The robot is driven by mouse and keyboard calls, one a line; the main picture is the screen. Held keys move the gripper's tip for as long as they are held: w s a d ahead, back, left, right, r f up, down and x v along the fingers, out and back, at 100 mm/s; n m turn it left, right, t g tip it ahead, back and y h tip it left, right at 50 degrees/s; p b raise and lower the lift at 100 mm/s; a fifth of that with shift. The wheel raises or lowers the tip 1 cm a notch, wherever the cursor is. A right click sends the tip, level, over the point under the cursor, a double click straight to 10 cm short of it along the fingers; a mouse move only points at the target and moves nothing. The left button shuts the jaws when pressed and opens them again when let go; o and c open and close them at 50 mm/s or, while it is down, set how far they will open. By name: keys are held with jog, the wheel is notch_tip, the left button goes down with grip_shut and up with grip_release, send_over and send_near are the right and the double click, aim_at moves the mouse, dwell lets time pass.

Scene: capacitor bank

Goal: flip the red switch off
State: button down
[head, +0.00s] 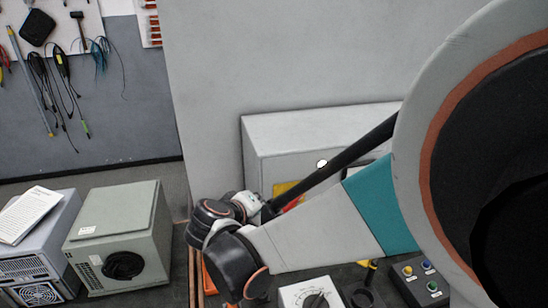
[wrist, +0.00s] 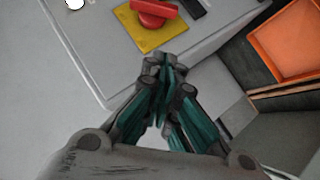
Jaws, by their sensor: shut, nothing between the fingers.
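The red switch (wrist: 152,10) is a red handle on a yellow plate (wrist: 165,38), on the face of a grey box (wrist: 100,50). In the head view the box (head: 315,130) stands at mid picture; only slivers of the yellow plate (head: 284,188) and red switch (head: 293,204) show past my arm. My gripper (wrist: 164,66) is shut and empty. Its tips point toward the yellow plate's lower edge, below the handle in the picture; I cannot tell whether they touch.
A white knob (head: 322,164) sits on the box. A dial meter (head: 310,295) and a button box (head: 420,280) stand on the bench below my arm. An orange tray (wrist: 290,40) is at the right in the wrist view. Grey equipment (head: 120,235) stands at left.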

jog(key=b, duration=0.3)
send_near(283, 201)
jog(key=w+a, duration=0.1)
jog(key=w, duration=0.3)
jog(key=shift+w+d+f+b, duration=0.15)
jog(key=shift+d+f+b, duration=0.2)
jog(key=shift+d+f, duration=0.3)
jog(key=shift+w+d+f+b, duration=0.1)
jog(key=shift+d+f+b, duration=0.2)
jog(key=shift+d+f, duration=0.35)
jog(key=shift+a+f, duration=0.1)
jog(key=shift+f, duration=0.05)
jog(key=shift+f+b, duration=0.1)
jog(key=shift+b, duration=0.3)
